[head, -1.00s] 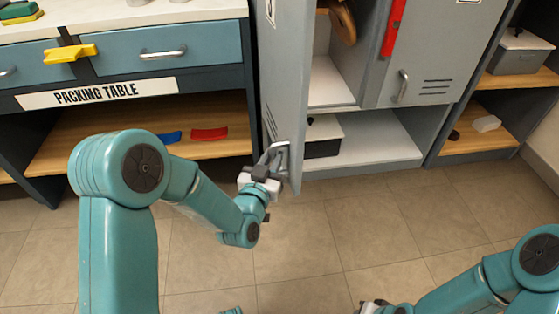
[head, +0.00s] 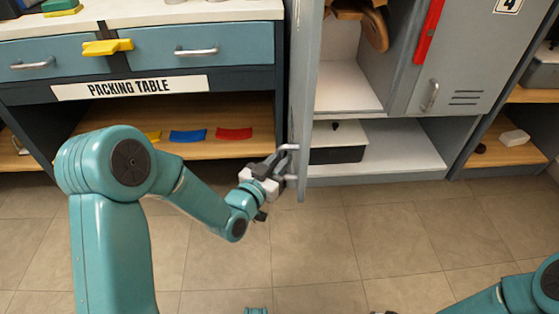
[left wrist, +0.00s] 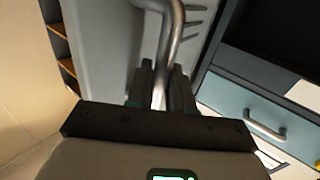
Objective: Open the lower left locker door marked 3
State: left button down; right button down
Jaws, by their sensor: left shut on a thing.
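The left locker door (head: 303,110) is swung wide open and shows almost edge-on in the head view. Its number is not readable from here. Its metal handle (head: 291,180) is near the lower end, on the face turned left. My left gripper (head: 281,163) is shut on this handle; in the left wrist view the handle (left wrist: 172,40) runs down between the fingers (left wrist: 160,88). The lower left compartment (head: 400,145) is exposed, with a dark box (head: 337,153) inside. My right gripper barely shows at the bottom edge, its fingers hidden.
The packing table (head: 130,87) stands left of the open door, with a yellow clamp-like piece (head: 108,47) on its drawer front. The right locker door, marked 4 (head: 508,5), is shut, with a red bar (head: 429,30) beside it. The tiled floor (head: 330,240) in front is clear.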

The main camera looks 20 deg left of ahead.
pick_arm(q)
jog(key=shift+w+a+r+y, duration=0.2)
jog(key=shift+w+a+y, duration=0.1)
jog(key=shift+a, duration=0.1)
jog(key=c, duration=1.2)
grip_release()
jog(key=shift+o, duration=0.4)
jog(key=shift+w+f, duration=0.2)
jog(key=shift+f, duration=0.1)
jog(key=shift+s+d+r, duration=0.1)
jog(key=shift+s+r, duration=0.05)
jog(key=shift+s, duration=0.05)
jog(key=s+a+p, duration=0.3)
jog(key=s+p, duration=1)
jog(key=s, duration=0.3)
jog(key=shift+a, duration=0.15)
pick_arm(e)
jog(key=s+a+r+g, duration=0.2)
jog(key=s+r, duration=0.4)
jog(key=r, duration=0.6)
jog(key=shift+r+n+y, duration=0.15)
jog(key=shift+n+y, duration=0.15)
